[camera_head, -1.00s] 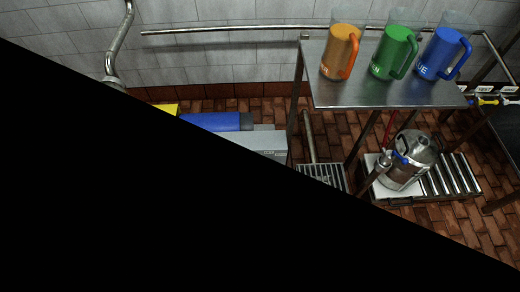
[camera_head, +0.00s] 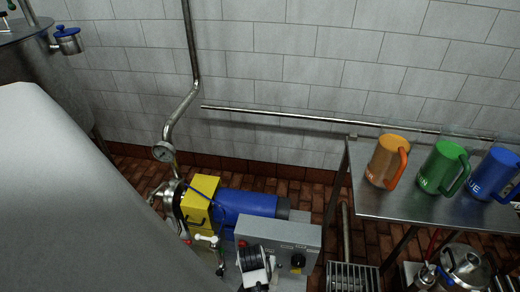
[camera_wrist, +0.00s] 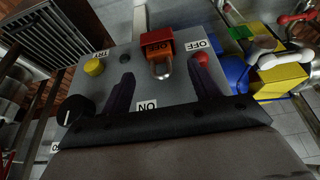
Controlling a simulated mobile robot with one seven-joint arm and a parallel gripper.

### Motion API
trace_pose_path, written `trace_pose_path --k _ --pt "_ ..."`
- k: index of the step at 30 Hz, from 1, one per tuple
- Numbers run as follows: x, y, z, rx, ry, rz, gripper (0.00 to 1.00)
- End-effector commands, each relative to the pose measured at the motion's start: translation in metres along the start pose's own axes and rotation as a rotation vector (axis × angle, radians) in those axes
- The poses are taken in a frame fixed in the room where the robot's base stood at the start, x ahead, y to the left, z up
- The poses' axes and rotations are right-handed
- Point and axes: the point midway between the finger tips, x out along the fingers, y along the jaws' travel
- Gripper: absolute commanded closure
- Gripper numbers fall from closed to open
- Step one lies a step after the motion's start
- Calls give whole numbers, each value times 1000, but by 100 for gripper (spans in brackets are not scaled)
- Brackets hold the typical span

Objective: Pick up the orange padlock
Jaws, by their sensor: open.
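The orange padlock (camera_wrist: 158,42) shows in the wrist view on the grey control box (camera_wrist: 140,82), its metal shackle toward me. A red part sits against its upper edge. My gripper (camera_wrist: 160,72) is open and empty, with one dark finger on each side of the shackle in the picture. The padlock's body appears beyond the fingertips, and I cannot tell whether they touch anything. In the head view the control box (camera_head: 283,232) stands beside the blue motor; I cannot make out the padlock there.
On the box are a yellow button (camera_wrist: 94,67), a red button (camera_wrist: 199,60) and a black knob (camera_wrist: 75,110). The yellow box (camera_head: 200,197) and blue motor (camera_head: 247,203) are close by. The steel table (camera_head: 385,206) with orange, green and blue jugs stands at the right.

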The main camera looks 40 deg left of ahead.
Motion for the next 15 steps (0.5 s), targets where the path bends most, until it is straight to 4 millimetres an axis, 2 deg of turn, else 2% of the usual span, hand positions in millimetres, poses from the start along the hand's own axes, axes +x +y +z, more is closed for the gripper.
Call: trace_pose_path --k 9,15 --pt "40 0 -3 -2 0 0 38" --pt "48 0 -3 -1 1 -1 38"
